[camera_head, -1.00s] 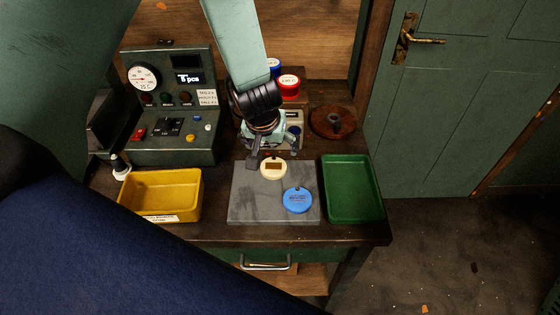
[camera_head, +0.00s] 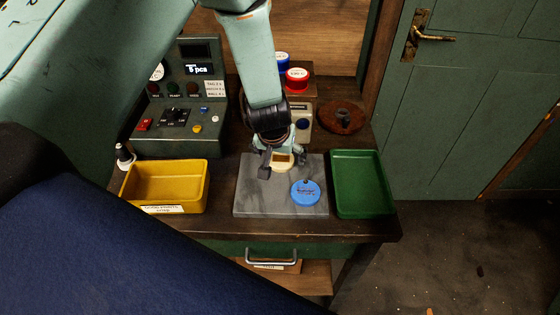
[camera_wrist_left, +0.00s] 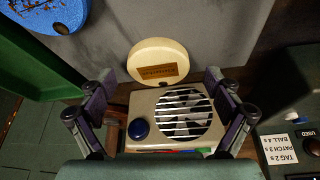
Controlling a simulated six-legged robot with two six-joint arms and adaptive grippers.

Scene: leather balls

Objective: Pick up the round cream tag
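The round cream tag (camera_head: 283,167) has a brown label and lies at the back of the grey slab (camera_head: 255,200). The gripper partly covers it in the head view. It shows whole in the wrist view (camera_wrist_left: 150,55). My left gripper (camera_head: 282,163) is open just above and around the tag's place, one finger toward each side; I cannot tell whether they touch it. My right gripper is not in view.
A round blue tag (camera_head: 305,193) lies on the slab, front right of the cream one. A yellow tray (camera_head: 200,190) stands left, a green tray (camera_head: 388,185) right. A beige box with a round grille (camera_wrist_left: 142,105) stands close behind the cream tag. A control panel (camera_head: 180,140) stands back left.

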